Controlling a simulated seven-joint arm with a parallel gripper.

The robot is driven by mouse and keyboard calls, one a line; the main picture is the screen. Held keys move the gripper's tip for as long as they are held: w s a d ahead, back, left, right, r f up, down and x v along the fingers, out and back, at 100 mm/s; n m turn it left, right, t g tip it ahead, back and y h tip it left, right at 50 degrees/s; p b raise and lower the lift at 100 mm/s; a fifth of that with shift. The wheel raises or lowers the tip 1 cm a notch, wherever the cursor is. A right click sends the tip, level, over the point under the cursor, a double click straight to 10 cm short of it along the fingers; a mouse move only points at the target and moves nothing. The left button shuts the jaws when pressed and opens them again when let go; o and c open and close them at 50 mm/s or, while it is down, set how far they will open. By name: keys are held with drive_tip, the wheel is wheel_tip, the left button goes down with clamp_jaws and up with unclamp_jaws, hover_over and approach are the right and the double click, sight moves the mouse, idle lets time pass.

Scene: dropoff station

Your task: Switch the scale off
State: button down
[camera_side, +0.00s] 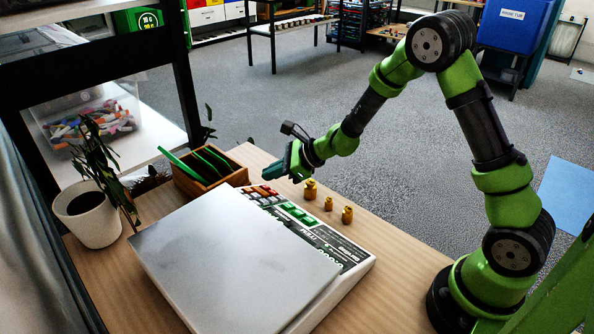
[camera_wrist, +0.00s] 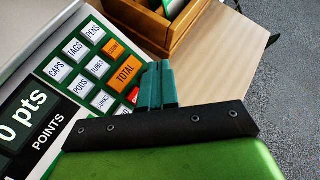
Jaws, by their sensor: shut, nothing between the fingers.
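The scale (camera_side: 232,258) sits on the wooden table, with a flat grey weighing plate and a panel of orange, green and white keys along its far side. In the wrist view, its key panel (camera_wrist: 88,62) has white keys reading CAPS, TAGS, PENS and others, plus an orange TOTAL key (camera_wrist: 125,71). The lit display (camera_wrist: 25,115) reads 0 pts. A red key (camera_wrist: 133,96) shows beside my fingers, partly hidden by them. My gripper (camera_side: 271,172) is shut and empty, at the far edge of the panel; its teal fingertips (camera_wrist: 157,70) lie together. I cannot tell whether they touch.
A wooden box (camera_side: 209,170) with green items stands behind the scale; it also shows in the wrist view (camera_wrist: 150,24). Several brass weights (camera_side: 328,204) stand right of my gripper. A potted plant (camera_side: 88,218) is at left. Bare table (camera_side: 395,250) lies at right.

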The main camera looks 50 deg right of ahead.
drive_tip(key=shift+a+f, duration=0.1)
drive_tip(key=shift+f, duration=0.1)
drive_tip(key=shift+a+f, duration=0.1)
drive_tip(key=shift+f, duration=0.1)
drive_tip(key=shift+a+f, duration=0.15)
drive_tip(key=shift+f, duration=0.25)
idle(1.0)
drive_tip(key=shift+r, duration=0.15)
drive_tip(key=shift+d+r, duration=0.35)
drive_tip(key=shift+r, duration=0.25)
drive_tip(key=r, duration=0.1)
drive_tip(key=d+r, duration=0.1)
drive_tip(key=r, duration=0.1)
drive_tip(key=d+r, duration=0.1)
drive_tip(key=shift+r, duration=0.3)
idle(0.6)
